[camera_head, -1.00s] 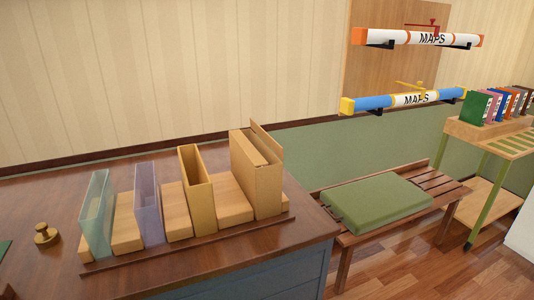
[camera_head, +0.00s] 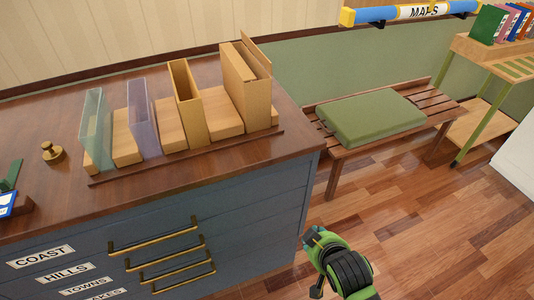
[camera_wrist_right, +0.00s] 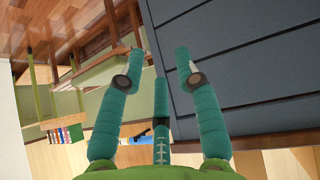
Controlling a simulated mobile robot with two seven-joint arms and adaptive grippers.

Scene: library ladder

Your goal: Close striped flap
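No flap with clear stripes shows in these frames. The tallest tan box (camera_head: 240,80), at the right end of a row of upright holders, has a thin raised board (camera_head: 256,54) at its top that looks like an open flap; I cannot tell any stripes on it. My right gripper (camera_head: 312,238) is low in front of the cabinet's right corner, apart from the boxes. In the right wrist view its teal fingers (camera_wrist_right: 157,68) are spread open with nothing between them, beside the blue-grey cabinet front (camera_wrist_right: 245,50). My left gripper is not in view.
The cabinet (camera_head: 220,215) has brass drawer handles and name labels. A brass weight (camera_head: 52,152) sits left of the holders. A bench (camera_head: 330,148) with a green cushion (camera_head: 375,118) stands at right. Wooden floor (camera_head: 430,220) is free in front of it.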

